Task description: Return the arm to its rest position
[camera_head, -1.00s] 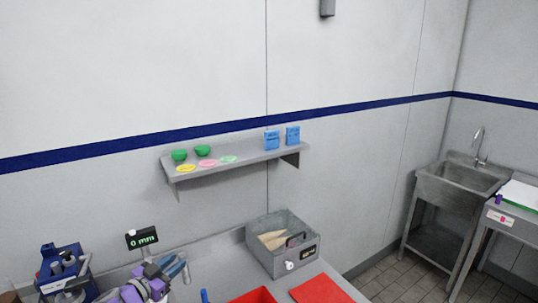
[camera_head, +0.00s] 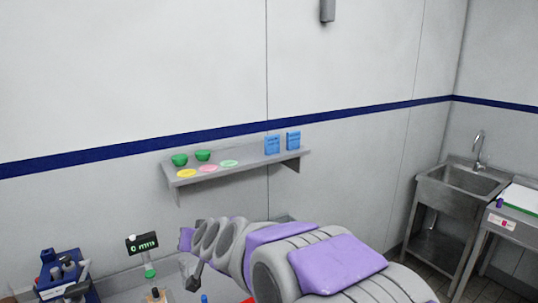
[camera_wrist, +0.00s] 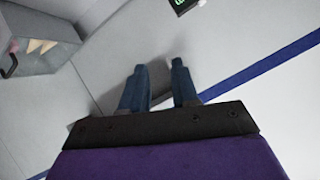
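My gripper (camera_wrist: 159,64) shows in the wrist view as two dark blue fingers set apart, with nothing between them. It is open and points at the pale wall and counter area, touching nothing that I can see. In the head view my purple and grey arm stretches across the lower middle, from the lower right corner toward the left. The gripper itself cannot be made out clearly there.
A wall shelf (camera_head: 235,165) holds green bowls, coloured discs and blue boxes. A display (camera_head: 143,243) and a blue rack (camera_head: 62,272) stand at lower left. A metal bin (camera_wrist: 50,45) with pale cones shows in the wrist view. A sink (camera_head: 462,183) is at right.

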